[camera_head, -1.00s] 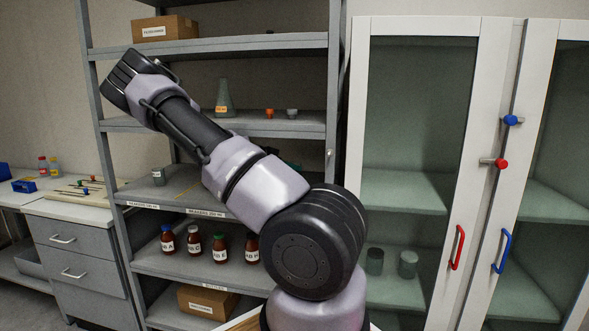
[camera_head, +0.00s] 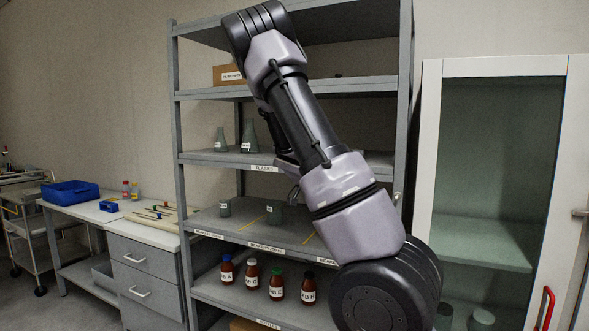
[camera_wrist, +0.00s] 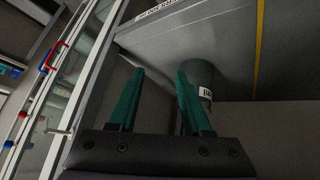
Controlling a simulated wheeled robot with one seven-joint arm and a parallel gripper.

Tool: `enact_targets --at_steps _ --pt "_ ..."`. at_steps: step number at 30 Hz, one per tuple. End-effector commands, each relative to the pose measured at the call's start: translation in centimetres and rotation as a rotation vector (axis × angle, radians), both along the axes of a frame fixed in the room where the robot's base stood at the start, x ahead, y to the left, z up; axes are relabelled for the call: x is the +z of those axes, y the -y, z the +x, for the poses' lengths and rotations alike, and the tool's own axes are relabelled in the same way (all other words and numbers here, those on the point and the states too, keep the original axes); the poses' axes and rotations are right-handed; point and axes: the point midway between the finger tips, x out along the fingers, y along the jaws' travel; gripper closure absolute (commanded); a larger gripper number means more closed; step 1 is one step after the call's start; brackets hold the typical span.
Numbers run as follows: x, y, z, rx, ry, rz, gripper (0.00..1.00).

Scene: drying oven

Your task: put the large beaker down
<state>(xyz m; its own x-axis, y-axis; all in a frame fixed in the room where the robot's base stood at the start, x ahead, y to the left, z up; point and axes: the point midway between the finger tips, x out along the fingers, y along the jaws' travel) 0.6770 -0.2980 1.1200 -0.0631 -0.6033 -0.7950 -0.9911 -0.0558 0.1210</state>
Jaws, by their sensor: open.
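My gripper (camera_wrist: 158,71) shows in the wrist view with its two teal fingers apart and nothing between them. A grey-green beaker with a white label (camera_wrist: 205,93) stands on the shelf just beyond the right finger, which covers part of it. I cannot tell whether the finger touches it. A yellow strip (camera_wrist: 260,50) runs along the shelf to its right. In the head view my arm crosses in front of the shelf rack and hides most of the gripper and this beaker. Two other beakers, left (camera_head: 225,208) and middle (camera_head: 274,214), stand on the beaker shelf (camera_head: 262,236).
Flasks (camera_head: 221,140) stand on the shelf above, and several brown bottles (camera_head: 251,273) on the shelf below. A glass-door cabinet (camera_head: 432,150) is close at the right. A bench (camera_head: 90,213) with a blue bin (camera_head: 70,192) is at the left.

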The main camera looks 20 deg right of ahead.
Motion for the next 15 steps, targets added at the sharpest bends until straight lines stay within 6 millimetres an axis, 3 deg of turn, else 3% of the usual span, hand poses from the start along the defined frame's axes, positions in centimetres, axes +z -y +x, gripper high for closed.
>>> enact_targets --at_steps 8,15 --pt "4.6 -7.7 -4.3 0.254 0.048 0.400 0.51" --pt "11.7 -14.2 -9.0 0.591 0.162 0.569 0.51"
